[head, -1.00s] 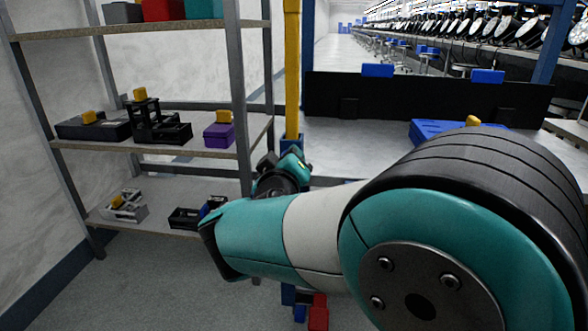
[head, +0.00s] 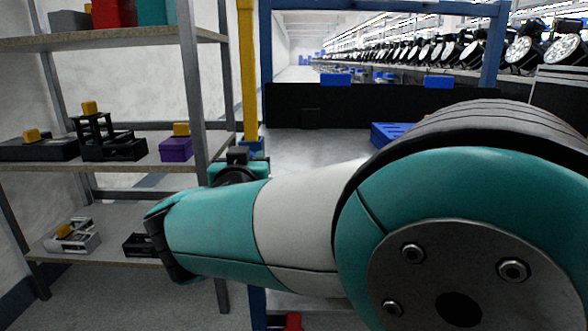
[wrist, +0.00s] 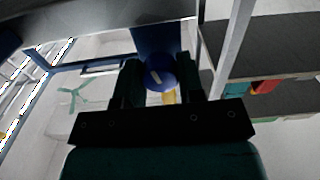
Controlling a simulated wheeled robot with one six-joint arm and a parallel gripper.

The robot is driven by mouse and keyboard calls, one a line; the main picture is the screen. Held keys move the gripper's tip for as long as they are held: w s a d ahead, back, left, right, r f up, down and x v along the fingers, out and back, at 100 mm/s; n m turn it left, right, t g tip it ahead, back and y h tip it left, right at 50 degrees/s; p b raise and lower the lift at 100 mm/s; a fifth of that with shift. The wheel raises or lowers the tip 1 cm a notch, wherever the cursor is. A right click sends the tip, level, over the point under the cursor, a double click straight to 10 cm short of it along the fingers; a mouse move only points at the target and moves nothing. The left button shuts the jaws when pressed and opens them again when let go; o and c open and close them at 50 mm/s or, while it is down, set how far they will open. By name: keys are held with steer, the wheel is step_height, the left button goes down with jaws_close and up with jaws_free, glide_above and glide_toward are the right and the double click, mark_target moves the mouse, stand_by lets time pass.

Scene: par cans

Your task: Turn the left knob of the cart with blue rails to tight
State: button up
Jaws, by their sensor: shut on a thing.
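In the wrist view a round blue knob (wrist: 161,73) with a short white mark sits between the two dark fingers of my gripper (wrist: 160,82). The fingers are closed on its sides. The white mark lies slightly slanted. Behind the knob is a blue upright (wrist: 153,38), seemingly part of the blue-railed frame. In the head view a blue post (head: 266,40) and another blue post (head: 495,45) stand at the bench. There my own arm hides the knob and the fingertips. I cannot read any tight or loose label.
A grey shelf rack (head: 205,120) with small boxes and devices stands on the left, close to my wrist. A yellow post (head: 248,70) rises behind it. A black panel (head: 350,106) and a grey bench top (head: 315,148) lie ahead. Rows of lamps are far back right.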

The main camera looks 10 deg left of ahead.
steer(key=shift+f, duration=0.1)
stand_by(0.4)
steer(key=o, duration=0.9)
